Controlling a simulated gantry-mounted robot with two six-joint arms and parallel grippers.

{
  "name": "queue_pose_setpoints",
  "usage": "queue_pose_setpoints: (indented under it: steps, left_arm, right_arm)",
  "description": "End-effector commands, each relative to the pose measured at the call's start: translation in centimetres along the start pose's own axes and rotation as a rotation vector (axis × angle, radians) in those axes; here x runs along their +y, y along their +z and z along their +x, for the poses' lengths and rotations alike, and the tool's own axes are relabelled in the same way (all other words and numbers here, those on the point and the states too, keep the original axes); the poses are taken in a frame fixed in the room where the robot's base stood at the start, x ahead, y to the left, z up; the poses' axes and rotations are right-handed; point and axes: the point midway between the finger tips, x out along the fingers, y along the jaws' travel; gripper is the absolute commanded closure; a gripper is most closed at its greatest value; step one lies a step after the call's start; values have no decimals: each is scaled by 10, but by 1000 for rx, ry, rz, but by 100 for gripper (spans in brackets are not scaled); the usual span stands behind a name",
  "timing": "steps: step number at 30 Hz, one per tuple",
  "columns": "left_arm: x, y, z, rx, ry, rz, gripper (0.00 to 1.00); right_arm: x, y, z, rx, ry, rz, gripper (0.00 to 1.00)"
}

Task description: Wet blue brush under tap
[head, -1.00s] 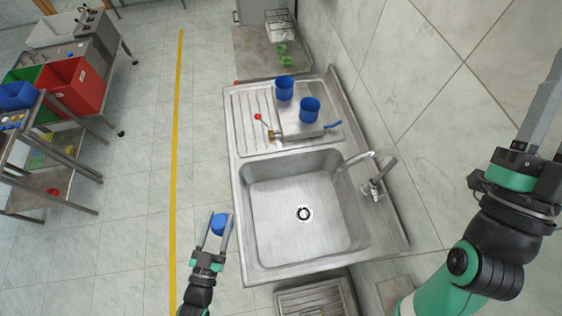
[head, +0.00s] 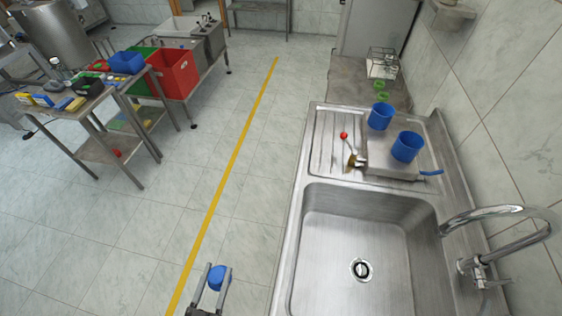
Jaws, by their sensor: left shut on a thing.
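My left gripper (head: 217,280) is at the bottom of the head view, left of the sink. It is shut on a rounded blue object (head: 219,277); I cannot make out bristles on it. The chrome tap (head: 500,212) rises from the sink's right edge, its spout arching left over the basin. No water stream shows. The metal sink basin (head: 400,235) is empty, with a round drain (head: 361,269). The gripper and its blue object are outside the basin, apart from the tap. My right gripper is out of view.
Two blue cups (head: 380,116) (head: 407,147) stand on a metal block on the drainboard (head: 322,150). A blue handle (head: 431,173) and a red-tipped tool (head: 344,136) lie beside it. A cluttered table (head: 75,110) stands far left. The floor between is clear.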

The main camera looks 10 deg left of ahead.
Motion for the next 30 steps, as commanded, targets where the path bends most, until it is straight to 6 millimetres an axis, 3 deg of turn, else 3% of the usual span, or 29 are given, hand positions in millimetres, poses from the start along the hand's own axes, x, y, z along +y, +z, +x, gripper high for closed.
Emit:
queue_pose_setpoints:
  steps: [1, 3, 19, 23, 30]
  left_arm:
    - [0, 11, 0, 1, 0, 0, 100]
    - [0, 14, 0, 1, 0, 0, 100]
    - [0, 13, 0, 1, 0, 0, 100]
    - [0, 16, 0, 1, 0, 0, 100]
    - [0, 25, 0, 1, 0, 0, 100]
  right_arm:
    - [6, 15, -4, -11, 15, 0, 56]
    - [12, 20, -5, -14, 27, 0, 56]
    - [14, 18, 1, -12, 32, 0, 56]
    - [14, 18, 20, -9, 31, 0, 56]
    - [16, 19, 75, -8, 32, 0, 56]
